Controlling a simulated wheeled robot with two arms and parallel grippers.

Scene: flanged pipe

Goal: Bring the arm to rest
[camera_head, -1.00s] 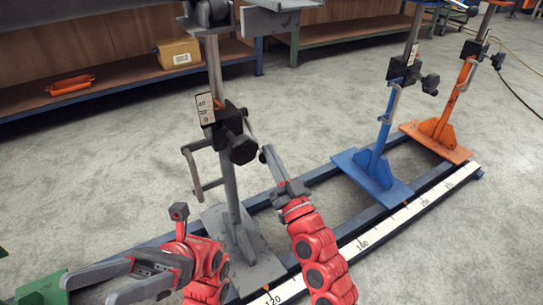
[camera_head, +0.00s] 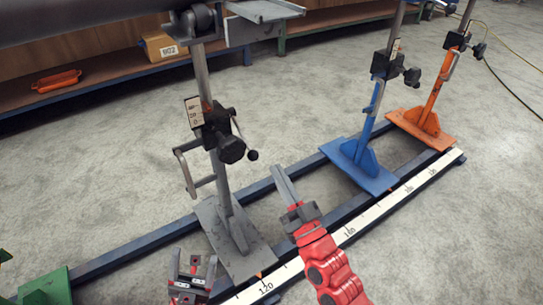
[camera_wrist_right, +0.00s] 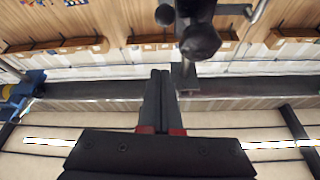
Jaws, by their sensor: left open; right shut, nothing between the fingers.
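My right gripper (camera_head: 283,182) is shut and empty, with its fingers pointing up the picture over the floor to the right of the grey stand (camera_head: 228,200). In the right wrist view its two fingers (camera_wrist_right: 160,95) lie together, with a black knob (camera_wrist_right: 200,42) beyond them. My left gripper (camera_head: 193,265) is low at the bottom of the head view, left of the grey stand's base, with its fingers apart and empty. The grey stand carries a black clamp block with a knob (camera_head: 231,149) and a crank handle (camera_head: 190,176). Both grippers look clear of it.
A long rail with a white scale (camera_head: 350,232) runs under the grey stand, the blue stand (camera_head: 368,160) and the orange stand (camera_head: 425,120). A green base (camera_head: 45,288) is at lower left. A dark pipe (camera_head: 80,22) crosses the upper left. Shelving stands behind open floor.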

